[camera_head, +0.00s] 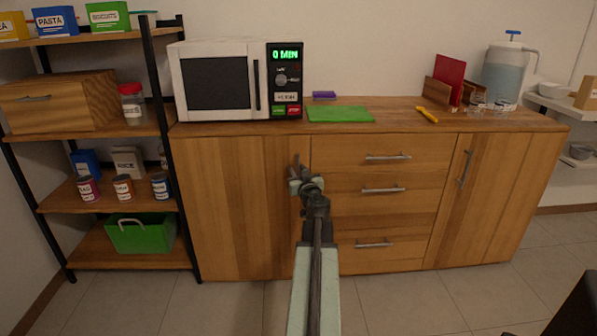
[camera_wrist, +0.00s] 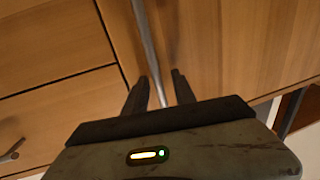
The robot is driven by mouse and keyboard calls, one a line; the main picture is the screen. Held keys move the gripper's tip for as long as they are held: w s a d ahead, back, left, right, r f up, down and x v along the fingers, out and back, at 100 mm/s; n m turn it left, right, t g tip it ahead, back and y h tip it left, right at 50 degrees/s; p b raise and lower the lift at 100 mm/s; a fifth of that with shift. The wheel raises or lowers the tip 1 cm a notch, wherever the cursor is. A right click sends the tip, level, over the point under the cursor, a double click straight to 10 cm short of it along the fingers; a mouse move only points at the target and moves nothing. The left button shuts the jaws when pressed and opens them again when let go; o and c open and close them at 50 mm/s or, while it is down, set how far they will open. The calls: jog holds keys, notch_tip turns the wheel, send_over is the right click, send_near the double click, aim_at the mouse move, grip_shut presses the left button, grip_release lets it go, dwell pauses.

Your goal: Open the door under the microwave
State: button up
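The microwave (camera_head: 215,80) stands on the left end of the wooden cabinet. The wooden door (camera_head: 230,200) beneath it appears shut, flush with the cabinet front. My gripper (camera_head: 300,182) is at the door's right edge, covering much of the handle. In the wrist view, my gripper (camera_wrist: 160,78) is open, with one dark finger on each side of the door's metal handle (camera_wrist: 148,40). The handle runs between the fingers, with a gap visible on its right side. Contact with the left finger is hard to tell. The door (camera_wrist: 225,45) fills the right of that view.
Several drawers (camera_head: 385,205) are right of the door, with another door (camera_head: 490,195) beyond. A black-framed shelf (camera_head: 160,110) stands close to the cabinet's left side. The tiled floor (camera_head: 215,310) before the door is clear apart from my arm.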

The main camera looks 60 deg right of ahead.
jog(key=shift+c, duration=0.3)
grip_shut()
jog(key=shift+a, duration=0.1)
dwell(0.9)
